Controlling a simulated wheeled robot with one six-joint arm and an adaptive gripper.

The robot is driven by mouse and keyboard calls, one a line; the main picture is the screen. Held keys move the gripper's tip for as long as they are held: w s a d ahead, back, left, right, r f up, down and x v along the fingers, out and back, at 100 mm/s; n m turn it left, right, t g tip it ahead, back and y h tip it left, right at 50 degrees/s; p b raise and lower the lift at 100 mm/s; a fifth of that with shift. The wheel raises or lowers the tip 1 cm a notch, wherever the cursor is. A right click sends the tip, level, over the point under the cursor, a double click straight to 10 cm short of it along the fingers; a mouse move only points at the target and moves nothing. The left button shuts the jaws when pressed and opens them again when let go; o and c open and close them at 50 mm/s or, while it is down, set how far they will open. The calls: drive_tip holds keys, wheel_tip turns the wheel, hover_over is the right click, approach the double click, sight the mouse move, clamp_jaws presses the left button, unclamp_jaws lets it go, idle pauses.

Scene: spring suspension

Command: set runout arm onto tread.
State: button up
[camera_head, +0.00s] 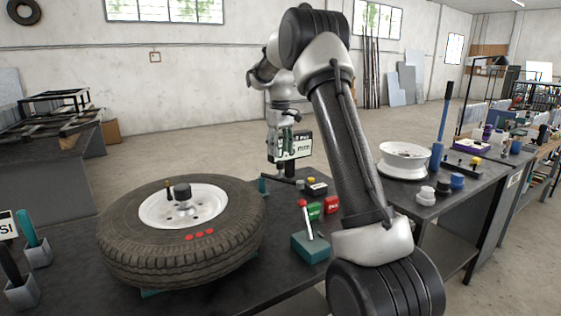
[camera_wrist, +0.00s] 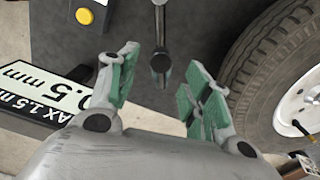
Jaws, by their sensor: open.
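The tyre (camera_head: 120,245) lies flat on its white rim on the dark bench, its tread facing outward. In the wrist view the tyre (camera_wrist: 258,88) is at the right. A slim dark and grey bar, apparently the runout arm (camera_wrist: 160,62), shows between my fingers in the wrist view, its rounded dark end pointing toward me. In the head view a dark bar (camera_head: 281,179) lies near the tyre's far right side. My gripper (camera_wrist: 160,82) is open, with green finger pads on either side of the bar. It also hangs above the bench in the head view (camera_head: 284,150). Contact cannot be told.
A white sign marked 0.5 mm (camera_wrist: 45,97) stands close at the gripper's left. A teal box with a red-knobbed lever (camera_head: 310,246) and red and green blocks (camera_head: 332,205) sit right of the tyre. A white wheel rim (camera_head: 403,160) is farther right.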

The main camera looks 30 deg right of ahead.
sight(280, 172)
drive_tip(key=shift+f, duration=2.4)
drive_tip(key=shift+a, duration=0.1)
clamp_jaws()
